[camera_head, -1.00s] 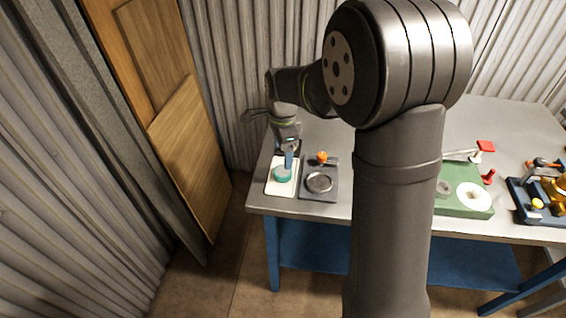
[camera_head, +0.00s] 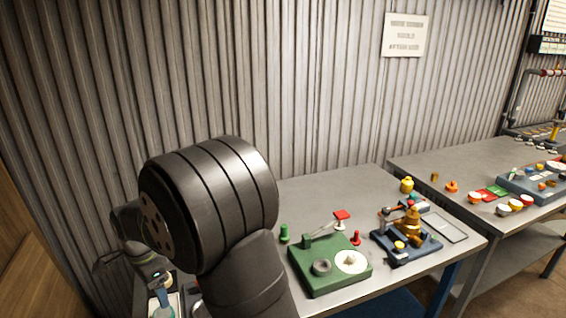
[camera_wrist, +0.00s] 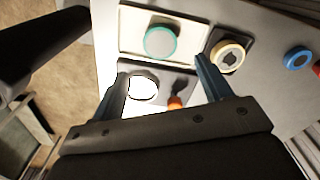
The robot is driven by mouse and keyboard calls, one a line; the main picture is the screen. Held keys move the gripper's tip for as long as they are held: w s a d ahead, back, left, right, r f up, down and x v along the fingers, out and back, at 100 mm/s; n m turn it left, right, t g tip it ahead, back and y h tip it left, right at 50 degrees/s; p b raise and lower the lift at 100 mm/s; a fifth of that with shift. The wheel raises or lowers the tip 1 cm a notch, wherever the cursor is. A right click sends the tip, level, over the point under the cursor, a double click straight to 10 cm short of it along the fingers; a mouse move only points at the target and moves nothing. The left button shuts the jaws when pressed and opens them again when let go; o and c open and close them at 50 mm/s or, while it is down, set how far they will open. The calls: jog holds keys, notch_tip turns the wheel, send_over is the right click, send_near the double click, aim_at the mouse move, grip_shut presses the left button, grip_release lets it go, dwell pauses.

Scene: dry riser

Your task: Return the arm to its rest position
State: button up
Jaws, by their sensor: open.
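My gripper shows in the wrist view (camera_wrist: 160,72) with its two fingers apart and nothing between the tips. A teal round piece (camera_wrist: 160,42) lies on a white tray (camera_wrist: 130,20) beyond the fingertips, apart from them. In the head view my arm stands at the left, bent over the table's left end. My gripper there (camera_head: 160,285) is low at the left edge, above the white tray, and largely cropped or hidden by the arm.
The wrist view also shows a cream ring (camera_wrist: 229,57), a bright disc (camera_wrist: 143,87), an orange knob (camera_wrist: 175,103) and a blue ring (camera_wrist: 298,60). A green fixture (camera_head: 330,266) and a blue fixture (camera_head: 406,243) stand right of my arm. A corrugated wall (camera_head: 260,80) rises behind.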

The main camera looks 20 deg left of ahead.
aim_at(163, 313)
notch_tip(163, 313, down, 9)
jog(key=shift+r, duration=1.8)
